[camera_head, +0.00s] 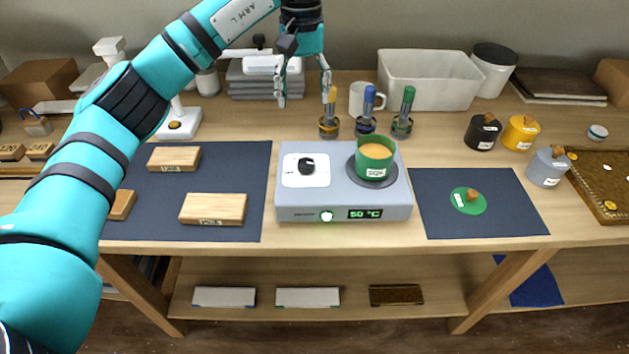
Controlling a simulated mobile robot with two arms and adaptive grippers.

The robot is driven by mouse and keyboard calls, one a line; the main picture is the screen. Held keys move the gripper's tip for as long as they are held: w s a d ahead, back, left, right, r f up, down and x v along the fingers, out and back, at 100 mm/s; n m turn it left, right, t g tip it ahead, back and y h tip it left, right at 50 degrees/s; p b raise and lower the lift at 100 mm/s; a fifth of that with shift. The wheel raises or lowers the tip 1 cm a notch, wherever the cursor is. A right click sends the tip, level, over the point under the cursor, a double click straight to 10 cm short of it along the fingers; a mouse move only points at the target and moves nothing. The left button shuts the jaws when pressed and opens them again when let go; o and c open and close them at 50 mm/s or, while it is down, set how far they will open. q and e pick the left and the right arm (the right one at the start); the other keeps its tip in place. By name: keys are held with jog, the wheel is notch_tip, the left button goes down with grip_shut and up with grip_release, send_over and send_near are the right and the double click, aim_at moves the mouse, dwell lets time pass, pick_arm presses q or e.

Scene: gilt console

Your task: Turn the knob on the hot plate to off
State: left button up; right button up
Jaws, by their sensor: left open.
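The grey hot plate (343,209) stands at the middle of the table near its front edge. Its black knob (306,165) sits on a white panel at the left of its top. The front display reads 50 °C and a green light is lit beside it. A green pot (375,160) with orange contents stands on the round burner at the right. My left gripper (304,98) is open and empty, fingers pointing down, above and behind the hot plate and apart from the knob. My right gripper is not in view.
Wooden blocks (213,209) lie on a dark mat to the left. A green lid (468,201) lies on a dark mat to the right. Several marker-like tools (366,111), a white mug (359,98) and a white bin (431,80) stand behind the hot plate.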

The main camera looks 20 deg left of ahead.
pick_arm(q)
send_over(306, 161)
notch_tip(306, 161, down, 7)
notch_tip(306, 161, down, 10)
jog(key=shift+f+p, duration=0.15)
jog(key=shift+p, duration=0.25)
jog(key=shift+f, duration=0.35)
jog(key=c, duration=1.1)
jog(key=shift+c, duration=0.2)
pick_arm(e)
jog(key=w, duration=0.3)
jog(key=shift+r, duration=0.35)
